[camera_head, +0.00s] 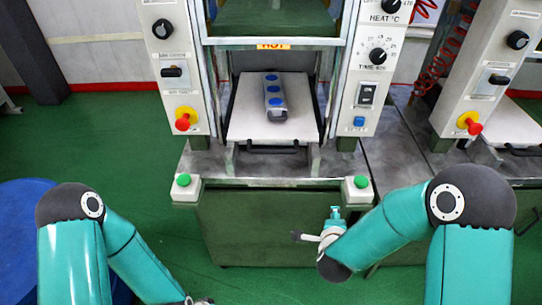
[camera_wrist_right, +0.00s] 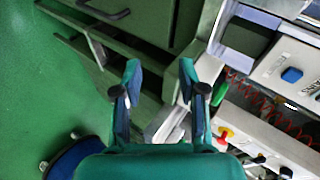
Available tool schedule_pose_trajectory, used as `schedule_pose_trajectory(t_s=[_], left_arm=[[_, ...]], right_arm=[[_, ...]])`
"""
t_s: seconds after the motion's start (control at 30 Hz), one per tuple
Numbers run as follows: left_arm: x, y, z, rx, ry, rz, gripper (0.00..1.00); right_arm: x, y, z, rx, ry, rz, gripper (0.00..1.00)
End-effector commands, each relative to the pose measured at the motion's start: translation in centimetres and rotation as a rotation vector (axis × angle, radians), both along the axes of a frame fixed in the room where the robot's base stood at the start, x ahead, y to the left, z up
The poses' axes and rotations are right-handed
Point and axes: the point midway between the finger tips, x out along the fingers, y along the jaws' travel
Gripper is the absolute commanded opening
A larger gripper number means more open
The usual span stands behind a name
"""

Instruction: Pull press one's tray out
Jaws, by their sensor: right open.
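Press one's pale tray (camera_head: 245,120) sits between the press's uprights in the head view, with a black bar handle (camera_head: 270,149) on its front edge. A grey mould with blue round spots (camera_head: 275,100) lies on the tray. My right gripper (camera_head: 315,225) is open and empty, below and to the right of the handle, in front of the green press base. In the right wrist view its two fingers (camera_wrist_right: 158,80) stand apart with nothing between them. My left gripper (camera_head: 197,301) is only partly visible at the bottom edge; its jaws cannot be made out.
Green buttons on corner blocks (camera_head: 183,180) (camera_head: 361,182) flank the press's front ledge. A control panel (camera_head: 370,80) stands right of the tray, and a second press (camera_head: 490,75) farther right. A blue round object (camera_head: 22,225) is at the left. Green floor is clear in front.

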Motion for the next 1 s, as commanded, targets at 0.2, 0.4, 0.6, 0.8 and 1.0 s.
schedule_pose_trajectory(t_s=[0.2, 0.4, 0.6, 0.8, 1.0], left_arm=[[0.0, 0.0, -4.6, 0.0, 0.0, 0.0, 0.0], [0.0, 0.0, -5.9, 0.0, 0.0, 0.0, 0.0], [0.0, 0.0, -5.7, 0.0, 0.0, 0.0, 0.0], [0.0, 0.0, -5.1, 0.0, 0.0, 0.0, 0.0], [0.0, 0.0, -4.3, 0.0, 0.0, 0.0, 0.0]], right_arm=[[1.7, 9.8, 9.2, 0.107, -0.321, 0.016, 0.41], [-0.2, 16.6, 12.8, 0.156, -0.405, 0.154, 0.41], [0.2, 17.9, 13.0, 0.159, -0.409, 0.18, 0.41], [3.1, 17.9, 12.4, 0.159, -0.408, 0.18, 0.41], [7.4, 17.9, 11.5, 0.158, -0.407, 0.18, 0.41]])
